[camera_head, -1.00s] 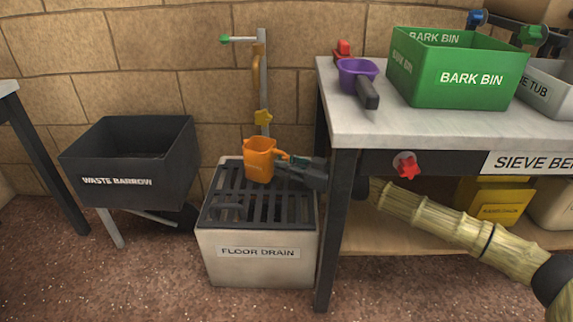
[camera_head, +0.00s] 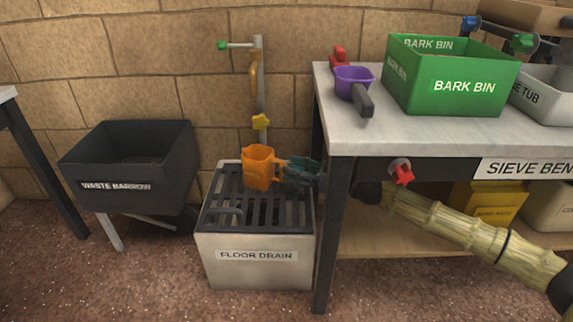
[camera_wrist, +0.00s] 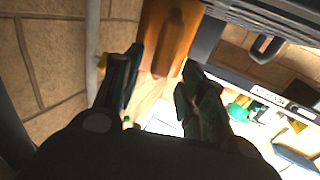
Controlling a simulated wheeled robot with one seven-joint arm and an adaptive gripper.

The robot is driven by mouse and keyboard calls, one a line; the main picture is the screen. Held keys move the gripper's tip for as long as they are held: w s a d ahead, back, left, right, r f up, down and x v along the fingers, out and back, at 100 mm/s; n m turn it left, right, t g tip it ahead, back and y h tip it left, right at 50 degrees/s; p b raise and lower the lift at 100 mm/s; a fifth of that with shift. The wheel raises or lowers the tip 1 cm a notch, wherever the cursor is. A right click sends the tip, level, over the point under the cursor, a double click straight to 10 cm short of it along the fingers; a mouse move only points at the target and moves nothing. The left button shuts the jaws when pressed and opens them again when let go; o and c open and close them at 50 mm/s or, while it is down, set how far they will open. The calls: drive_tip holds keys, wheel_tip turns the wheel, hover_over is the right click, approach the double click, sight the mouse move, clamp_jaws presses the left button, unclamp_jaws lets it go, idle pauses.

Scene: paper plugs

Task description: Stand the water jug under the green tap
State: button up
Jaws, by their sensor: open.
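The orange water jug (camera_head: 259,167) is on the dark slatted grate of the floor drain (camera_head: 250,212), near its back, and looks upright. Its handle side faces right, towards my gripper (camera_head: 288,169), which is open just right of it. In the wrist view the jug (camera_wrist: 168,38) is ahead, beyond and between the spread fingertips (camera_wrist: 160,75); nothing shows gripped. Contact with the handle is unclear. A green knob (camera_head: 222,45) ends the arm of the post behind the drain. Another green knob (camera_head: 523,42) is on a dark pipe at upper right, beside a blue one (camera_head: 470,22).
The bench (camera_head: 430,128) stands close right of the drain, with a purple scoop (camera_head: 354,80) and green bark bin (camera_head: 455,80). A red knob (camera_head: 402,172) sticks out from its front. A yellow knob (camera_head: 261,121) is behind the jug. The waste barrow (camera_head: 125,165) is left.

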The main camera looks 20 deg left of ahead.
drive_tip(key=s+d+p, duration=0.1)
drive_tip(key=d+p, duration=0.1)
drive_tip(key=d, duration=0.6)
